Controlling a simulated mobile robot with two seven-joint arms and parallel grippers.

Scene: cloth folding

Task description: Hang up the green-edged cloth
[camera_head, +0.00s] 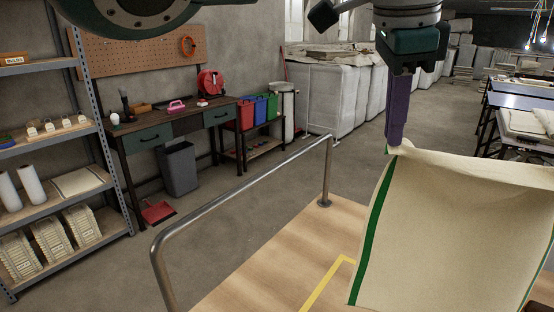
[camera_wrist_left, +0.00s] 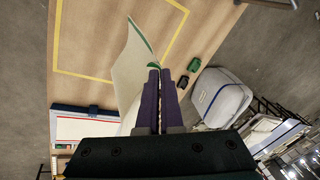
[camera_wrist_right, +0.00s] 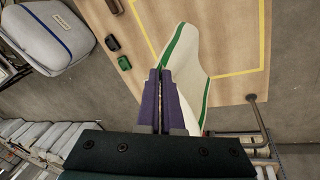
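The cream cloth with green edge stripes (camera_head: 450,235) hangs in the air over the wooden table at the right of the head view, partly cut off by the frame. In the left wrist view the cloth (camera_wrist_left: 128,75) spreads from the fingertips (camera_wrist_left: 159,68).
The wooden table (camera_head: 285,265) has a yellow tape outline (camera_head: 325,285). A shelf (camera_head: 75,135) and a workbench (camera_head: 170,120) stand beyond the table.

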